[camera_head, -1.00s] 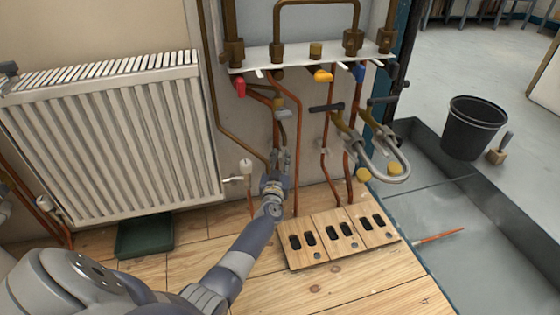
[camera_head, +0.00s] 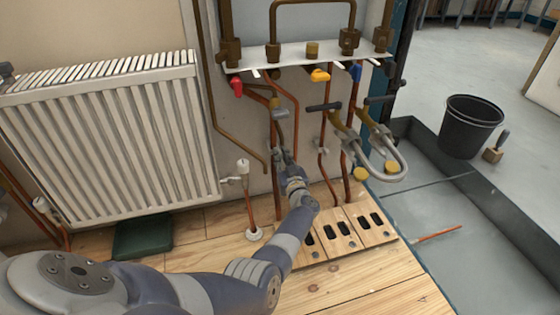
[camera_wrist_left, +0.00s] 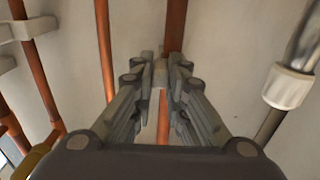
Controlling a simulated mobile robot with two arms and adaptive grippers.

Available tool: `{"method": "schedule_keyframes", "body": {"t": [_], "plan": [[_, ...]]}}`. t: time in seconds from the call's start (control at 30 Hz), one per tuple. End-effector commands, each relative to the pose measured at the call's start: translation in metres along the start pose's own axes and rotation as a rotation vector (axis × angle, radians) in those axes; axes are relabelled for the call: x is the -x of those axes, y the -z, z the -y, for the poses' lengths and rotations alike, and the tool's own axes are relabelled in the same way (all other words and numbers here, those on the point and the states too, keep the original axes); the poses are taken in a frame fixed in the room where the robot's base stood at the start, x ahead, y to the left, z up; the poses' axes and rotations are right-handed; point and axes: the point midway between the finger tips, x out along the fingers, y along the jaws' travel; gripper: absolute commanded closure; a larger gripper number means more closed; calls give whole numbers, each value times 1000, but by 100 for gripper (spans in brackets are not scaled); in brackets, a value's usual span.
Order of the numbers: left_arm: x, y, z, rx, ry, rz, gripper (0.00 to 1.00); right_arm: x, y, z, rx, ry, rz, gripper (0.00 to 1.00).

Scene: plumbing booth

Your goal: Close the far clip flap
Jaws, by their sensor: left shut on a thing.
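My left gripper (camera_head: 286,158) is at the copper pipes on the wall, below the pipe manifold. In the left wrist view its two fingers (camera_wrist_left: 160,75) are closed on a small pale grey piece (camera_wrist_left: 160,72) in front of a copper pipe (camera_wrist_left: 173,30). This piece looks like part of a pipe clip, but the fingers hide most of it, and I cannot tell how far its flap is closed. Other grey pipe clips show on the pipes to the right in the head view (camera_head: 320,146) and at the upper left in the wrist view (camera_wrist_left: 38,27). My right gripper is not in view.
A white radiator (camera_head: 105,140) stands at the left. A looped grey hose (camera_head: 392,172) hangs right of the pipes. A white valve (camera_wrist_left: 288,87) is close on the right in the wrist view.

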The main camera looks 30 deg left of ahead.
Motion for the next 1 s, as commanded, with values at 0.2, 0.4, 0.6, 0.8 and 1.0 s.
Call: {"method": "schedule_keyframes", "body": {"t": [0.2,0.4,0.6,0.8,1.0], "plan": [[-1,0,1,-1,27,1,100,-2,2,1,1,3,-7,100],[-1,0,1,-1,25,1,85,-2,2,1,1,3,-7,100],[0,0,0,-1,23,1,67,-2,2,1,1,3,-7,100],[0,0,0,0,22,1,67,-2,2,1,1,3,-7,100],[0,0,0,-1,14,1,67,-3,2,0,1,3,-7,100]]}}
